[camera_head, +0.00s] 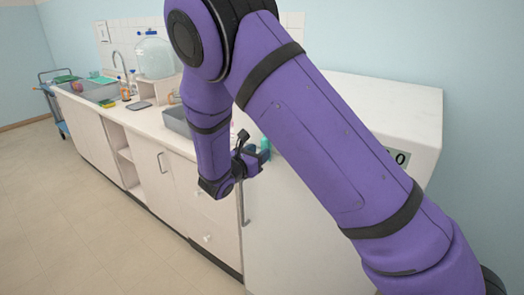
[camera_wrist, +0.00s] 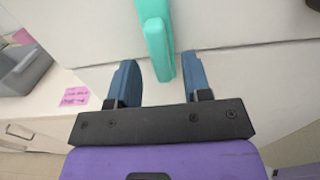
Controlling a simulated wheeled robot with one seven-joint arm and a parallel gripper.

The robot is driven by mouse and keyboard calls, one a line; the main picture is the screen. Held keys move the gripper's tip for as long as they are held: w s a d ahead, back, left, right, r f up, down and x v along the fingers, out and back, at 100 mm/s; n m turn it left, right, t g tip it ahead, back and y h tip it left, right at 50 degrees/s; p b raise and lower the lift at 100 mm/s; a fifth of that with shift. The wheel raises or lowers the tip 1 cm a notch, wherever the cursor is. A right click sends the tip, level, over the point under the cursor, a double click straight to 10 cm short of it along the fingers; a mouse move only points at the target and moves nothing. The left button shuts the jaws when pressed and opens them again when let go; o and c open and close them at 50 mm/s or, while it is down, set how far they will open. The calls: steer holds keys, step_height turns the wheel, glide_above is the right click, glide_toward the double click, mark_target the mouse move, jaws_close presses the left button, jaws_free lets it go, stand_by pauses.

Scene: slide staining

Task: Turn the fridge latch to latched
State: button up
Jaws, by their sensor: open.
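The fridge latch is a teal-green bar (camera_wrist: 160,45) on the fridge's white front (camera_wrist: 250,62) in the wrist view. Its lower end points down and lies between my gripper's two blue fingers. My gripper (camera_wrist: 158,64) is open, with a finger on each side of the latch and gaps visible on both sides. In the head view my gripper (camera_head: 252,158) is at the front left edge of the white fridge (camera_head: 400,105). Only a small teal bit of the latch (camera_head: 265,144) shows there.
A white counter (camera_head: 150,115) runs left from the fridge, with a grey basin (camera_head: 176,121), a large clear jar (camera_head: 154,57) and several bottles. A pink note (camera_wrist: 75,96) lies on the counter beside the fridge. The floor (camera_head: 60,210) in front is clear.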

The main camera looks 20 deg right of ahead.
steer(key=v, duration=0.8)
steer(key=shift+s, duration=0.1)
steer(key=s+d+r+m+g+y, duration=0.5)
steer(key=s+d+r+m+g, duration=0.5)
steer(key=s+d+r+m, duration=0.4)
steer(key=s+r+m+t+y, duration=0.1)
steer(key=s+r+m+y, duration=0.1)
steer(key=s, duration=0.3)
steer(key=s+r+m+t+y, duration=0.2)
steer(key=s+r+m+y, duration=0.1)
steer(key=s+m+y, duration=0.1)
steer(key=s+d+r+m+t+y, duration=0.1)
steer(key=s+r+m+y, duration=0.1)
steer(key=s+m, duration=0.3)
steer(key=shift+s+r+t+y, duration=0.35)
steer(key=shift+s+y, duration=0.45)
steer(key=shift+s, duration=0.85)
steer(key=shift+f, duration=0.1)
